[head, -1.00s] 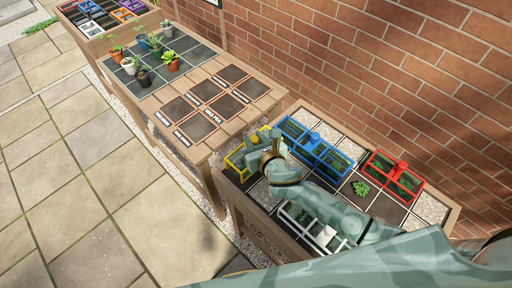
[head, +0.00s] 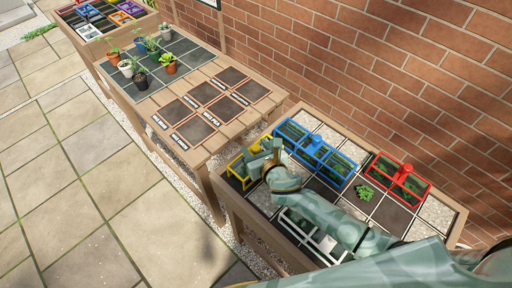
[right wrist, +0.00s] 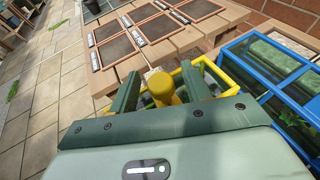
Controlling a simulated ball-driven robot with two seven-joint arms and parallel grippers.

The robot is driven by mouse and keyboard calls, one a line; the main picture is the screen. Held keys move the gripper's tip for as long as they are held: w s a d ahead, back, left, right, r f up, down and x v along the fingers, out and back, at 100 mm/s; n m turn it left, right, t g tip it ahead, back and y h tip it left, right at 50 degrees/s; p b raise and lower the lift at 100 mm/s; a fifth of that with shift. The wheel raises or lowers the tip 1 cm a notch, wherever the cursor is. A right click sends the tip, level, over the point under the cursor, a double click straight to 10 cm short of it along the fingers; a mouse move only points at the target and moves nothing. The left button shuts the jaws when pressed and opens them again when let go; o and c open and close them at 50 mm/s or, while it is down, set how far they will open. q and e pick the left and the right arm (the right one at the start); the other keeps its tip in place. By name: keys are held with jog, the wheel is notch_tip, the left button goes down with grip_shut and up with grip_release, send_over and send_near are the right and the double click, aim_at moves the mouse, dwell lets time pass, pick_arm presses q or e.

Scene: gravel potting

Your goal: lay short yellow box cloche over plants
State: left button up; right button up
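The yellow box cloche (head: 236,171) sits at the left end of the near planting bed, level as far as I can see. Its yellow frame and round knob (right wrist: 161,88) show in the right wrist view. My right gripper (head: 270,147) is over the cloche. Its two fingers (right wrist: 160,82) stand apart on either side of the knob, with a gap visible at least on the left. The gripper and arm hide part of the cloche, and plants under it are hard to make out. My left gripper is not in view.
A blue cloche (head: 315,151) stands just right of the yellow one, a red cloche (head: 398,177) further right, and a white cloche (head: 300,228) near the front. A bare plant (head: 364,192) grows between. A table with pots (head: 168,66) stands behind.

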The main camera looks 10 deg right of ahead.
jog(key=shift+r, duration=0.2)
jog(key=p+v, duration=0.3)
jog(key=v, duration=0.9)
jog(key=shift+d, duration=0.1)
